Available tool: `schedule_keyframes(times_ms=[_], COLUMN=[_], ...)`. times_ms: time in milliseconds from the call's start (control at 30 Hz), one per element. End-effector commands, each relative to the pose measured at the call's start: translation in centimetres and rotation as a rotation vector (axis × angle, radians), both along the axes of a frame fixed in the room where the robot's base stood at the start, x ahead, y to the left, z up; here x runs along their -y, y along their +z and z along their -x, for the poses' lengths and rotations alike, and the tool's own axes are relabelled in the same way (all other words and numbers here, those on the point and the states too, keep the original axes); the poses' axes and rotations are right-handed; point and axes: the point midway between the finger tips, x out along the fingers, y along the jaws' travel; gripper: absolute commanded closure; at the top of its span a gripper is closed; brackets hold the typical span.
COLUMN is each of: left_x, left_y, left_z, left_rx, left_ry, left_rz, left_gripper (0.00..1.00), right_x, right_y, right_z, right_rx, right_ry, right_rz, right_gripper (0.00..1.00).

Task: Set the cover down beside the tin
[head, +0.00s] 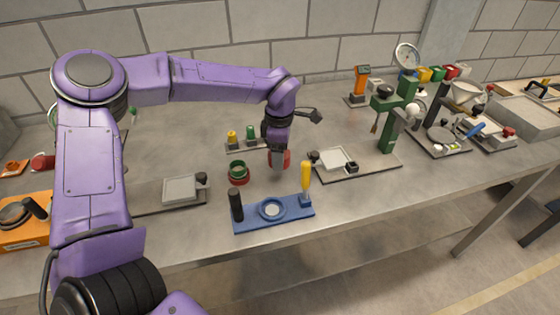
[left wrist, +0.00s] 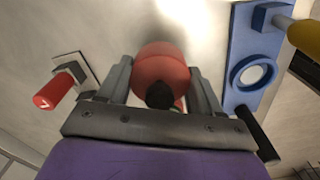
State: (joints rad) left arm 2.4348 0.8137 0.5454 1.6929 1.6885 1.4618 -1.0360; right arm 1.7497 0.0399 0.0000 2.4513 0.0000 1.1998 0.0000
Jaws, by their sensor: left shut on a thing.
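My left gripper (head: 278,161) points down over the table and is shut on a red cover (head: 287,158). In the left wrist view the round red cover (left wrist: 160,62), with a dark knob, sits between the two grey fingers (left wrist: 163,82). I cannot tell whether its underside touches the table. The tin (head: 237,172), a small red round can with a green rim and an open top, stands on the table just left of the gripper, apart from the cover. My right gripper is not in view.
A blue plate (head: 290,217) with a ring, a black post and a yellow handle lies in front. A board with a pale tray (head: 338,159) lies to the right. Yellow and green knobs (head: 241,138) stand behind. Another tray (head: 181,190) lies left of the tin.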

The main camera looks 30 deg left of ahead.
Motion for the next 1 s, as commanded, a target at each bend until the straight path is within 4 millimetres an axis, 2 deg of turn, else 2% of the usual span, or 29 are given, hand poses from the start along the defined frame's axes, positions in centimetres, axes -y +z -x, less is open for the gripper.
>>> schedule_keyframes(times_ms=[100,200,567,600,633,667,900,1000], left_x=[0.0,-0.1,-0.1,-0.1,-0.1,-0.1,-0.1,-0.1], left_y=[-2.2,-3.1,-3.7,-3.6,-3.6,-3.6,-3.5,-2.9], left_z=[0.0,0.0,0.1,0.0,0.0,0.0,0.0,0.0], left_rx=[-0.006,-0.004,-0.002,-0.002,-0.002,-0.002,-0.002,0.000], left_ry=[0.000,0.002,0.003,0.003,0.003,0.003,0.003,0.003], left_rz=[-0.001,0.000,0.000,0.000,0.000,0.000,0.000,-0.001], left_gripper=[0.64,0.64,0.64,0.22,0.12,0.09,0.09,0.09], right_x=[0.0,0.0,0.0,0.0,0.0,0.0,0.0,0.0], right_y=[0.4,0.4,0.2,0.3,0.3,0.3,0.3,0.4], right_z=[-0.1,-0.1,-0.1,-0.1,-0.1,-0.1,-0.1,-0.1], right_rx=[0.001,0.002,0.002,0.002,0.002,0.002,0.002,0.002], right_ry=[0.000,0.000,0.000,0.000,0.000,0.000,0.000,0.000], right_rz=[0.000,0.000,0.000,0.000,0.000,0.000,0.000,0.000], right_gripper=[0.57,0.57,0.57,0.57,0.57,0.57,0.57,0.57])
